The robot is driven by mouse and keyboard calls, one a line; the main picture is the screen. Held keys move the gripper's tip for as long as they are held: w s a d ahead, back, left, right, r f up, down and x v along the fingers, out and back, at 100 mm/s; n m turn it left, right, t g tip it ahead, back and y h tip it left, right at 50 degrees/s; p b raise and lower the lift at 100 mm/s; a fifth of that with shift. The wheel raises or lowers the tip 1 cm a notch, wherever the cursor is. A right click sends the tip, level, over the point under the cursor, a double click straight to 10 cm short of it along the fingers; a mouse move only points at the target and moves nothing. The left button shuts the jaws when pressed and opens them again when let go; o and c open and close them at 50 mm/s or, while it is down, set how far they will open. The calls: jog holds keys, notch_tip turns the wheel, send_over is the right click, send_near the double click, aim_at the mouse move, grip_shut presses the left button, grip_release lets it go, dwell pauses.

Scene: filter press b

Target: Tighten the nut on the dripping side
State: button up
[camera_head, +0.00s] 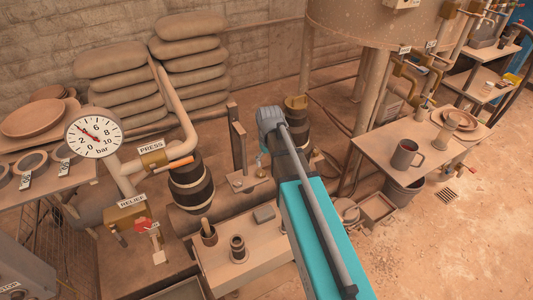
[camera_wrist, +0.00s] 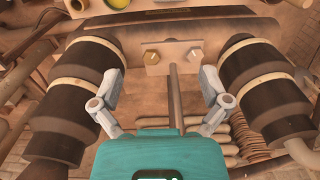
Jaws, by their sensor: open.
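In the wrist view, two hex nuts sit side by side on a pale plate (camera_wrist: 172,68). The left nut (camera_wrist: 151,57) is brass-yellow, and the right nut (camera_wrist: 197,55) is duller and browner. I cannot make out a drip at either one. My gripper (camera_wrist: 160,76) is open and empty, its grey fingers spread wide on either side of the plate and apart from the nuts.
Dark banded cylinders flank the gripper at left (camera_wrist: 80,88) and right (camera_wrist: 265,88). A rod (camera_wrist: 174,105) runs below the plate. A table with a mug (camera_head: 406,157) stands right.

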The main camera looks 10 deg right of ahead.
jog(key=s+r+m+p, duration=0.1)
jog(key=s+r+p, duration=0.2)
jog(key=s, duration=0.4)
jog(key=shift+r+m, duration=0.3)
jog(key=shift+r, duration=0.15)
jog(key=shift+s, duration=0.1)
jog(key=s+r+m+p, duration=0.1)
jog(key=s+r+p, duration=0.2)
jog(key=s, duration=0.2)
jog(key=shift+s, duration=0.25)
dwell(0.9)
jog(key=c, duration=0.5)
jog(key=shift+c, duration=0.2)
